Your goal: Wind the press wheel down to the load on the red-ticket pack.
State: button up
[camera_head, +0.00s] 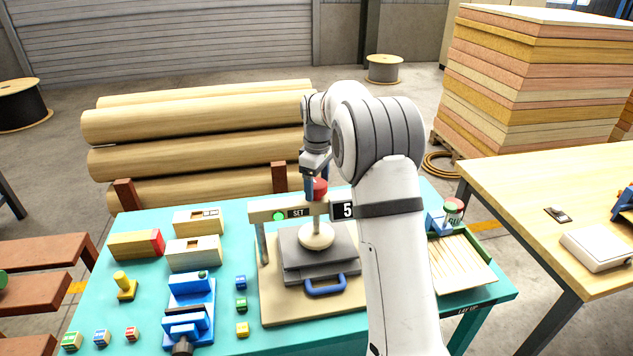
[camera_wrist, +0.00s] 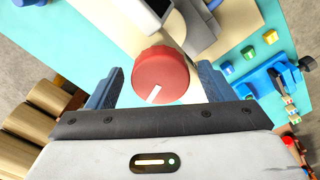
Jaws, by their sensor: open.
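The press stands on the turquoise table, with a pale crossbeam (camera_head: 268,210) marked SET, a lit green lamp (camera_head: 279,216) and a display showing 5 (camera_head: 347,210). Its red wheel (camera_head: 320,187) tops the spindle; in the wrist view the wheel (camera_wrist: 160,76) shows a white mark toward its lower edge. A round cream foot (camera_head: 316,236) sits low over grey plates (camera_head: 300,262) with a blue handle. My gripper (camera_head: 312,182) is open at the wheel, one finger on each side; contact is unclear. A wooden block with a red end (camera_head: 137,245) lies left; no red ticket is readable.
Pale wooden boxes (camera_head: 198,222), a blue clamp-like device (camera_head: 190,305) and small coloured blocks (camera_head: 242,304) stand left of the press. A slatted tray (camera_head: 462,264) lies to the right. Logs (camera_head: 200,125) are stacked behind. My arm hides the press's right side.

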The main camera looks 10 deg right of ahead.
aim_at(317, 184)
jog(key=shift+c, duration=0.4)
jog(key=c, duration=0.9)
jog(key=shift+m, duration=1.1)
jog(key=o, duration=1)
notch_tip(317, 184, up, 7)
jog(key=shift+r+b, duration=0.15)
jog(key=shift+b, duration=0.3)
jog(key=shift+r, duration=0.3)
jog(key=shift+s, duration=0.1)
